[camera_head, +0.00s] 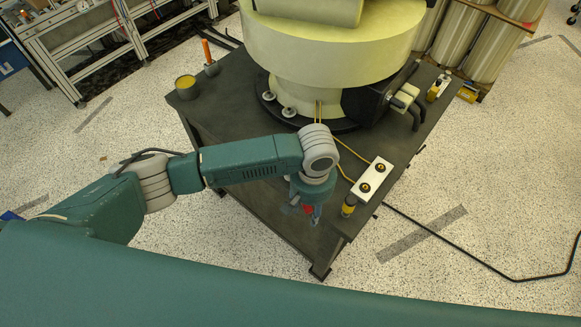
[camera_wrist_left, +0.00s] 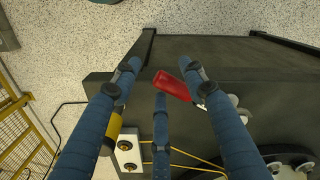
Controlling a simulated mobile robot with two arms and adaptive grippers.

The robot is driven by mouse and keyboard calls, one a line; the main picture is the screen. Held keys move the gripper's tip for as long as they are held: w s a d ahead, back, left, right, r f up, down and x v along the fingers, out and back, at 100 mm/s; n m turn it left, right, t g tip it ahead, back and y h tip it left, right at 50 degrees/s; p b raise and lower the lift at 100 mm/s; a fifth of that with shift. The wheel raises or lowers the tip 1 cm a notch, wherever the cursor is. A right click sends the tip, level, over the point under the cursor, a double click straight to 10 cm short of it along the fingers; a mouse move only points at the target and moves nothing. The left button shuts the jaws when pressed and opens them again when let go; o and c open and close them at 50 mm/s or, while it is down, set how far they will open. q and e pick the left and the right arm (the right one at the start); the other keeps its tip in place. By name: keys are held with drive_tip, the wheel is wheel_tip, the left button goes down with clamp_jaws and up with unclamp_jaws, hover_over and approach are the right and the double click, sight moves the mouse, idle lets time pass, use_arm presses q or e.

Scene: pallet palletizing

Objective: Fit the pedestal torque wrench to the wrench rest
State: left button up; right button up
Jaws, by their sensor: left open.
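A tool with a red handle (camera_wrist_left: 175,86), which looks like the torque wrench, lies over the dark table top; its silver end runs behind a finger of my left gripper in the left wrist view. Its red part also shows in the head view (camera_head: 308,209), below my left wrist. My left gripper (camera_wrist_left: 160,76) is open above the table's near edge, its blue fingers spread around the handle; I cannot tell whether they touch it. It also shows in the head view (camera_head: 314,211). Pale round parts (camera_wrist_left: 235,101) sit beside the silver end, partly hidden. I cannot identify the wrench rest for sure. My right gripper is out of view.
The dark table (camera_head: 240,125) carries a large pale yellow pedestal base (camera_head: 330,42). A white block with two knobs (camera_head: 373,180) and a yellow-black cylinder (camera_head: 349,206) stand right of my gripper. A yellow cup (camera_head: 187,87) and an orange-handled tool (camera_head: 208,55) stand at the left.

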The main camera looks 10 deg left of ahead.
use_arm(q)
wheel_tip(320, 180, up, 12)
drive_tip(key=s+d+f+m+t+h, duration=0.1)
drive_tip(key=s+d+f+m+h, duration=0.1)
drive_tip(key=s+d+f+h, duration=0.3)
drive_tip(key=s+a+f+t+y, duration=0.15)
drive_tip(key=s+a, duration=0.35)
drive_tip(key=a, duration=0.7)
drive_tip(key=s+a+f+t+y, duration=0.1)
drive_tip(key=s+a+f+y, duration=0.3)
drive_tip(key=a, duration=0.8)
wheel_tip(320, 180, down, 24)
drive_tip(key=s+g, duration=0.1)
drive_tip(key=s, duration=0.2)
drive_tip(key=s+a+f+g, duration=0.1)
drive_tip(key=s+a+f, duration=0.2)
drive_tip(key=s+f, duration=1.4)
drive_tip(key=shift+m+b, duration=0.3)
drive_tip(key=shift+b, duration=0.1)
